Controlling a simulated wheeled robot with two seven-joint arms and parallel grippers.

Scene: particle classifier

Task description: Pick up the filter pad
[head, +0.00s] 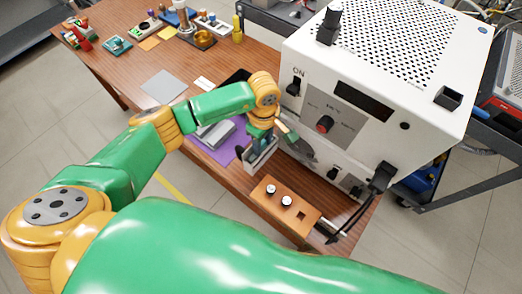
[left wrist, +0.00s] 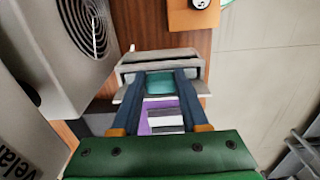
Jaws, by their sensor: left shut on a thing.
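My left gripper (head: 261,158) is low beside the front of the white machine, over the near part of the wooden table. In the left wrist view its two dark blue fingers (left wrist: 160,75) reach forward, and a flat pale grey piece (left wrist: 162,57) lies across their tips. The gripper is shut on this piece, which looks like the filter pad. The fingers and arm hide part of it, and its outline is hard to make out. My right gripper is not in view.
The white machine (head: 375,85) with its knob and switch stands close on the right. A purple mat (head: 207,152) with grey items lies left of the gripper. A wooden block (head: 285,199) with white knobs lies nearer. A grey sheet (head: 163,86) and several small items lie farther back.

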